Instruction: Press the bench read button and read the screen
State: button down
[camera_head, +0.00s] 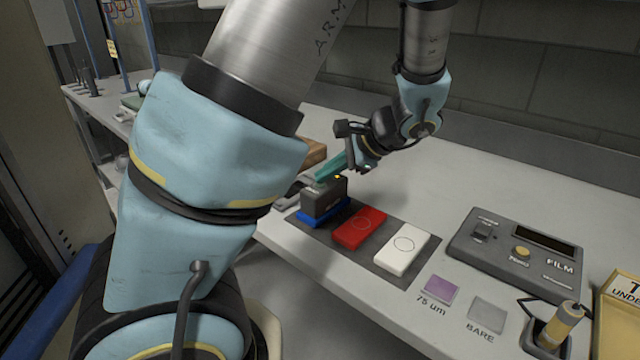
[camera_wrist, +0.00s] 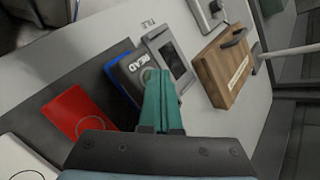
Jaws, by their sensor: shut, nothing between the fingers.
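My gripper (camera_head: 325,177) has teal fingers pressed together and empty. It points down over a dark grey box (camera_head: 326,201) that sits on a blue base. In the wrist view the fingertips (camera_wrist: 159,74) lie over that box (camera_wrist: 122,74), whose top is lettered READ. A pale round edge (camera_wrist: 148,74) shows beside the tips, partly hidden by them; I cannot tell whether they touch it. A small yellow spot shows by the fingers in the head view. A grey unit with a dark screen (camera_wrist: 177,59) stands beside the box; no reading is legible on it.
A red block (camera_head: 360,229) and a white block (camera_head: 402,250) lie on the dark mat. A FILM meter (camera_head: 520,253) with a yellow button and blank dark display stands at right. A wooden block (camera_wrist: 225,66) is past the screen unit. A wall runs behind the bench.

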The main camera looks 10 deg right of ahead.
aim_at(324, 185)
dwell(0.3)
jog(key=shift+r+p, duration=0.8)
jog(key=shift+r, duration=0.1)
notch_tip(324, 185, up, 5)
jog(key=p, duration=0.4)
dwell(0.4)
jog(key=shift+a+f, duration=0.15)
jog(key=shift+f, duration=0.05)
jog(key=s+a+n+g+h, duration=0.1)
jog(key=s+a+n+h, duration=0.2)
jog(key=a+n, duration=0.4)
jog(key=s+a+n+g+h, duration=0.2)
jog(key=s+a+n+h, duration=0.2)
jog(key=a+n, duration=0.3)
jog(key=shift+f+n+g+h, duration=0.3)
jog(key=shift+f+n+h, duration=0.1)
jog(key=shift+f, duration=0.05)
